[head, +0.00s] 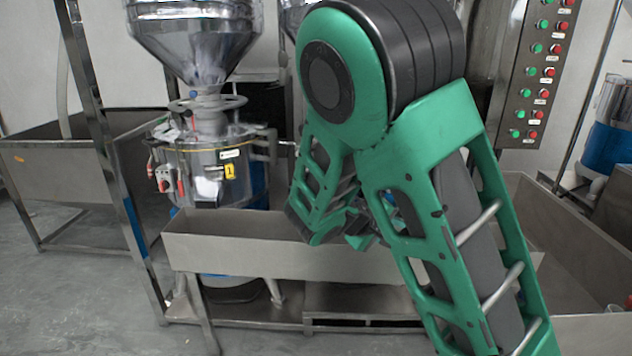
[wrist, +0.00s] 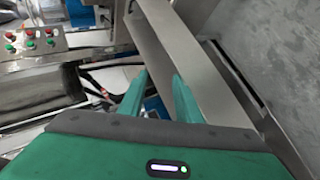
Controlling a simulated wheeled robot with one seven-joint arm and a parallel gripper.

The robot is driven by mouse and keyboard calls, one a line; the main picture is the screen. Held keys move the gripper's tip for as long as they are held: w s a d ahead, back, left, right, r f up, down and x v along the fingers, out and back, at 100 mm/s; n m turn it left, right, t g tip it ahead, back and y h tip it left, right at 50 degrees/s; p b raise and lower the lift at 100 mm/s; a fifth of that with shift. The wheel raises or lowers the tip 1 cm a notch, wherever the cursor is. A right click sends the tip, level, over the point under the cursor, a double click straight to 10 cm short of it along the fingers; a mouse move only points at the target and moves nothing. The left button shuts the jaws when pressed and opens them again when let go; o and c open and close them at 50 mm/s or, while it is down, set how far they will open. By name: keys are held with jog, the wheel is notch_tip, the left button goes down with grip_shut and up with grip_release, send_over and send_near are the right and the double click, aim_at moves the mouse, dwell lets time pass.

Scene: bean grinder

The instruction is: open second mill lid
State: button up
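My green arm crosses the middle of the head view. My gripper (wrist: 160,76) shows in the wrist view with its two green fingers apart and nothing between them. In the head view its end is small and partly hidden by the arm, near the metal trough. A steel mill (head: 208,170) with a yellow label stands left of my arm under a large steel hopper (head: 197,40). A second hopper (head: 293,14) shows partly behind my arm. The mill below it is hidden, so its lid cannot be made out.
A long metal trough (head: 240,256) runs in front of the mill. A panel of red and green buttons (head: 535,80) stands at the upper right, and a button box (wrist: 30,42) shows in the wrist view. A steel frame post (head: 108,150) stands at left. Grey floor (head: 60,290) is clear at lower left.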

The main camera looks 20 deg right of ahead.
jog(key=w+a+r+n+t, duration=0.3)
jog(key=a+t, duration=0.1)
jog(key=a, duration=0.4)
jog(key=w+a+r+n+t, duration=0.2)
jog(key=w+a+n+t, duration=0.15)
jog(key=a, duration=0.35)
jog(key=w+a+r+n+t, duration=0.2)
jog(key=w+a+r+t, duration=0.15)
jog(key=a, duration=0.45)
jog(key=x, duration=1.1)
jog(key=shift+s+d+f, duration=0.1)
jog(key=shift+f, duration=0.05)
